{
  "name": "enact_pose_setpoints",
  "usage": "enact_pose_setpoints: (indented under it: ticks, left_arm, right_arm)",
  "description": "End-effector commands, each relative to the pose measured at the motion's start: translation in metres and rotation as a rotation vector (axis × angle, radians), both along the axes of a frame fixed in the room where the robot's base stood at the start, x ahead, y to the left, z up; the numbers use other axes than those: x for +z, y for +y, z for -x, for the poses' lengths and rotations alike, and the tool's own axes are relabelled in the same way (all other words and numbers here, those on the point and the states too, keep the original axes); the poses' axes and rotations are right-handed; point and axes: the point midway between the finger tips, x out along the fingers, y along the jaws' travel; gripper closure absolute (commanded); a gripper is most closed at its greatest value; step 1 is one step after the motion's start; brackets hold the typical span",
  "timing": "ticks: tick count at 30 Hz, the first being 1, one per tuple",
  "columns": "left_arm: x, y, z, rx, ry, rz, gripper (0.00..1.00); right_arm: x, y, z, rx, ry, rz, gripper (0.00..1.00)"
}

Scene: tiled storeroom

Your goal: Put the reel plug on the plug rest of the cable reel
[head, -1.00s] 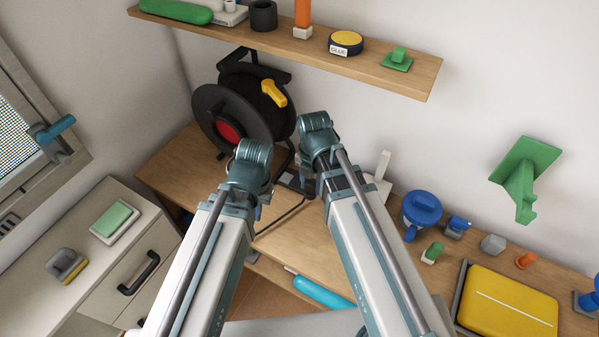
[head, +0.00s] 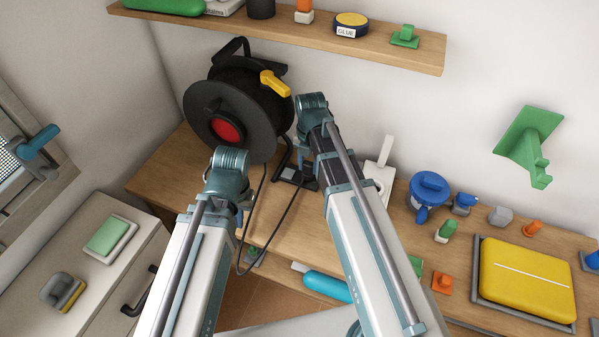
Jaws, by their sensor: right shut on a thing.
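A shelf (head: 420,56) with several items hangs above the reel. A cabinet (head: 85,285) stands at left. Bare bench (head: 160,178) shows left of the reel.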

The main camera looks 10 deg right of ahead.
Motion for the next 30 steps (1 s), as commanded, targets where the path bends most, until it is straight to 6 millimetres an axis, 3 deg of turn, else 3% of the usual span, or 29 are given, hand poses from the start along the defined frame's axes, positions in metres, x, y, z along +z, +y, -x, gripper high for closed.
enact_pose_setpoints:
  ticks: [13, 14, 18, 30]
  left_arm:
    - [-0.0086, -0.0002, -0.0002, 0.000, 0.000, 0.000, 1.00]
    - [-0.0075, -0.0002, -0.0001, 0.000, 0.000, 0.000, 1.00]
    - [-0.0068, -0.0001, -0.0002, 0.000, 0.000, 0.000, 1.00]
    - [-0.0042, -0.0001, -0.0001, 0.000, 0.000, 0.000, 1.00]
  right_arm:
    - [-0.0086, -0.0041, -0.0003, 0.002, 0.000, 0.000, 1.00]
    - [-0.0074, -0.0041, -0.0003, 0.002, 0.000, 0.000, 0.55]
    - [-0.0068, -0.0041, -0.0003, 0.002, 0.000, 0.000, 0.29]
    - [-0.0043, -0.0039, -0.0003, 0.002, 0.000, 0.000, 0.28]
